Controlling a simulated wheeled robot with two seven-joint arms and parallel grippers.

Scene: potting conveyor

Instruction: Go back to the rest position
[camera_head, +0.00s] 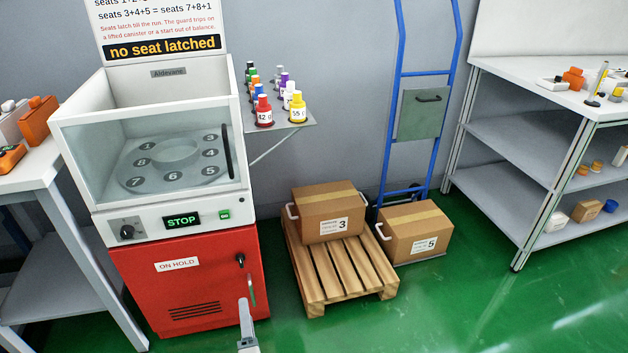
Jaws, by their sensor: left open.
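My left gripper (247,322) shows at the bottom edge, a light grey piece in front of the lower right of the red cabinet door. It is open and I see nothing held in it; most of it is outside the picture. My right gripper is not in view.
A small shelf (290,127) with several coloured bottles juts from the machine's right. A pallet (340,270) with carton 3 (310,205), and carton 5 (415,225) on a blue hand truck (399,90), stand right. Benches flank both sides. Green floor (450,310) is clear at front right.

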